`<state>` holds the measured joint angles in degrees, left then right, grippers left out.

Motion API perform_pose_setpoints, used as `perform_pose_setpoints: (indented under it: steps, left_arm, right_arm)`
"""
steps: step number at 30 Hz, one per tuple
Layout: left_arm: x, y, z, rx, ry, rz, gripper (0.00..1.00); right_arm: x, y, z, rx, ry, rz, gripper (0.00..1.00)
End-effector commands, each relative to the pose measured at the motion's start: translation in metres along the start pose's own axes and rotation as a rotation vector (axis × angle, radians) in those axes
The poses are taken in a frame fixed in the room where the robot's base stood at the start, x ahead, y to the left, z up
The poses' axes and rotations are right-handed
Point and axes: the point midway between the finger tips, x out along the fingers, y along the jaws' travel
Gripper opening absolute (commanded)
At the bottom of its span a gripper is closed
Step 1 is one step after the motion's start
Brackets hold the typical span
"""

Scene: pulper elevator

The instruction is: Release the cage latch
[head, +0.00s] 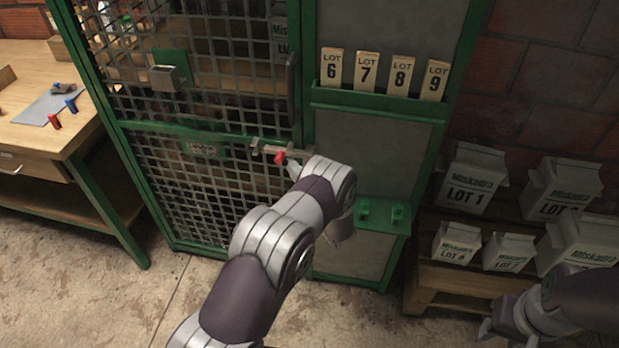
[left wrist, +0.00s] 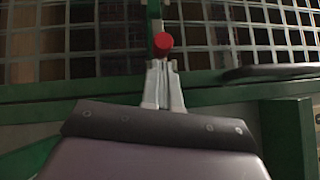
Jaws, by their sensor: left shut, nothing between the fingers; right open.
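The cage latch (head: 268,149) is a small metal bolt on the green cage door (head: 215,136), near its right-hand frame post. Its red knob (head: 280,157) shows at the latch's right end, and as a red disc in the left wrist view (left wrist: 163,41). My left gripper (head: 289,166) is shut and empty, with its fingertips right at the knob. In the left wrist view its fingers (left wrist: 163,66) are together just below the knob; whether they touch it I cannot tell. My right gripper (head: 500,328) is open and empty at the lower right, far from the latch.
A wooden workbench (head: 90,125) with a grey mat stands at the left. A rack of lot tags (head: 375,105) and a green bracket (head: 383,212) are on the panel right of the door. White lot bags (head: 473,180) fill a wooden shelf at the right. The concrete floor in front is clear.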

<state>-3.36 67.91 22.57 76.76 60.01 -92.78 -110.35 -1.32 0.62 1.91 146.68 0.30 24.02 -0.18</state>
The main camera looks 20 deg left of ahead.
Motion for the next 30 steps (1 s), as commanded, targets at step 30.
perform_pose_setpoints:
  steps: [30]
  left_arm:
    - [0.045,0.013,0.046,-0.001,-0.002,0.000,0.00]
  right_arm:
    - [-0.001,0.000,0.000,0.000,0.000,0.000,0.43]
